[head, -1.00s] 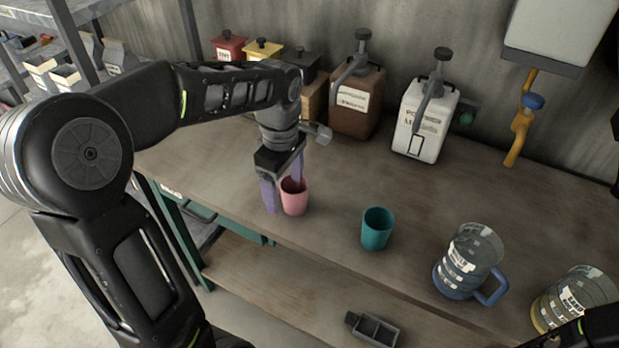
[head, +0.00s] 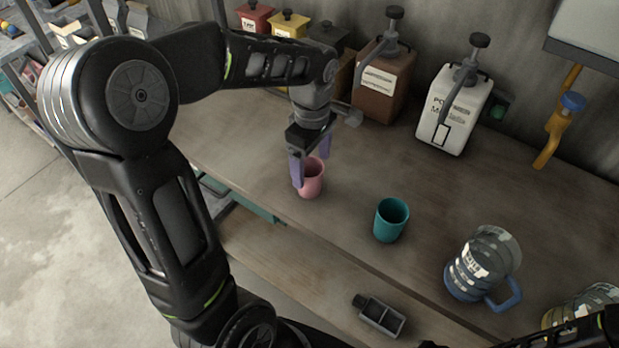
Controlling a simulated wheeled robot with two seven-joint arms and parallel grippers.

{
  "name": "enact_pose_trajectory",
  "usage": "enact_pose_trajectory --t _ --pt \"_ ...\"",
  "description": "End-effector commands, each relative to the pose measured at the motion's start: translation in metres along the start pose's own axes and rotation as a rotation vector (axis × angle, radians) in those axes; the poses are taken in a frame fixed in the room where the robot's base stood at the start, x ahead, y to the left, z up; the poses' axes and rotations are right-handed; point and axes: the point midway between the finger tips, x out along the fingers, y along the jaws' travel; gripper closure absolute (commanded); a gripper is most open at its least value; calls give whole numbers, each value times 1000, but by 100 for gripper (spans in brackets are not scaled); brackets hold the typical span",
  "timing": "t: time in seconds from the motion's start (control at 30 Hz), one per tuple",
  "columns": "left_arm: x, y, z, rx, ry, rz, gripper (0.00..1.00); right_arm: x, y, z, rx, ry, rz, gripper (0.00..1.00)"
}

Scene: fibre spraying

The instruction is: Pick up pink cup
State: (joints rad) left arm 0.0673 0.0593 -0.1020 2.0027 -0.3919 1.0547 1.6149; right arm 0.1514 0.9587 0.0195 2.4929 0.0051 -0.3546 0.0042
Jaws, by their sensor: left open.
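The pink cup (head: 312,181) stands upright on the wooden workbench (head: 345,190), near its front edge. My left gripper (head: 311,158) points down at it and is open. One pale purple finger shows at the cup's left side and overlaps it in the picture; the other shows behind its upper right. I cannot tell whether either finger touches the cup. My right gripper does not show; only dark parts of my arm show at the bottom right.
A teal cup (head: 390,221) stands to the right of the pink cup. A jug with a blue handle (head: 482,266) is further right. A brown dispenser (head: 383,82) and a white dispenser (head: 453,108) stand behind. A grey tray (head: 380,317) lies on the lower shelf.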

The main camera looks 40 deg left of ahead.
Motion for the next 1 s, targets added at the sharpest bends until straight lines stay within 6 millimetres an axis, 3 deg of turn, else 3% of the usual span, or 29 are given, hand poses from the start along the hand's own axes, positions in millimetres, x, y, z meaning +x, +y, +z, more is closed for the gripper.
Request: enact_pose_trajectory --t 0.33,0.7,1.0 --pt "4 0 -1 0 0 0 20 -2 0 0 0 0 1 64" --pt "49 -3 -4 1 0 0 20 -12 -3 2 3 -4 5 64" --pt "53 -3 -4 1 0 2 20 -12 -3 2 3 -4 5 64"
